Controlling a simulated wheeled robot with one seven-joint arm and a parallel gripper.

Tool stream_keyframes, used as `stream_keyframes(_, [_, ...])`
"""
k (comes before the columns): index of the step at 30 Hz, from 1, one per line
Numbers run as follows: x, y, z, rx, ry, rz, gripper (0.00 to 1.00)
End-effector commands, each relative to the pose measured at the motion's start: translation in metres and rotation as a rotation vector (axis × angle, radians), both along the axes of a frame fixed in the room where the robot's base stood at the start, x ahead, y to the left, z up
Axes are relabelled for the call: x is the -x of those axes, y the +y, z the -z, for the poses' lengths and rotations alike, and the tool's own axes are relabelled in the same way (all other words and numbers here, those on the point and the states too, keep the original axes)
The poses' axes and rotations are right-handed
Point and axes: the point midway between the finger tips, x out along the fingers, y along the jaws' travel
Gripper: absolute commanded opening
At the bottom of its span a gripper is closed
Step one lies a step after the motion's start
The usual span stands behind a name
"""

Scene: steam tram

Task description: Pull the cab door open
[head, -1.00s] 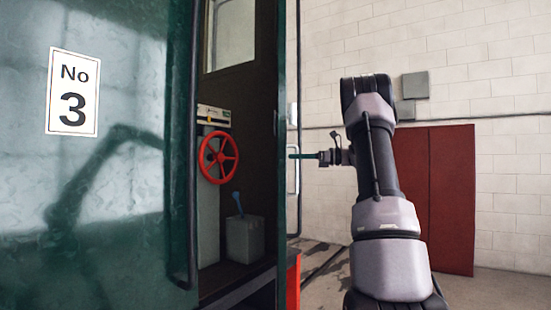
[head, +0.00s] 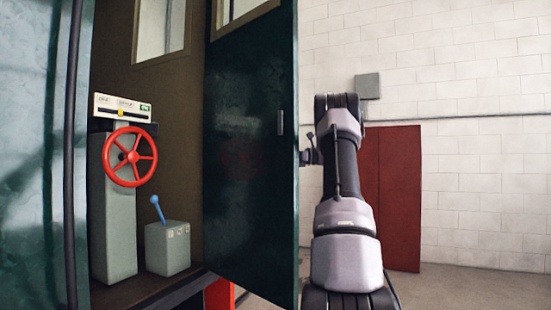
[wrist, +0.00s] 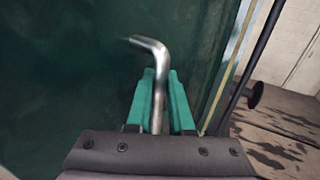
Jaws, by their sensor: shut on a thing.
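The dark green cab door (head: 250,150) stands swung out from the tram side in the head view, with its inner face and a small inner handle (head: 280,122) towards me. In the wrist view the door's outer face (wrist: 60,70) fills the left and middle. My gripper (wrist: 160,98) has green fingers shut on the bent metal door handle (wrist: 150,45), which runs up between them and turns left at its top. In the head view the door's edge hides my gripper and the outer handle.
Through the doorway are a red handwheel (head: 130,157) on a grey pedestal, a gauge panel (head: 122,107), and a blue lever (head: 157,208) on a grey box. A dark grab rail (head: 70,150) stands left of the opening. A red panel (head: 392,200) leans by the white wall.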

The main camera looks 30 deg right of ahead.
Motion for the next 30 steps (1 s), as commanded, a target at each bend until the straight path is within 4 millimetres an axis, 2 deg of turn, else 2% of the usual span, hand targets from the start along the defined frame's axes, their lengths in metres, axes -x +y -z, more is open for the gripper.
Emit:
stream_keyframes(15, [-0.0012,0.0012,-0.0008,0.0,-0.001,-0.001,0.0])
stream_keyframes(16, [-0.0012,0.0012,-0.0008,0.0,-0.001,-0.001,0.31])
stream_keyframes(17, [-0.0012,0.0012,-0.0008,0.0,-0.001,-0.001,0.43])
stream_keyframes(18, [-0.0012,0.0012,-0.0007,0.0,-0.001,-0.001,0.5])
stream_keyframes(26, [-0.001,0.0007,-0.0003,-0.001,0.0,-0.001,0.5])
stream_keyframes(30, [0.0022,-0.0063,-0.0001,0.0,-0.001,0.001,0.5])
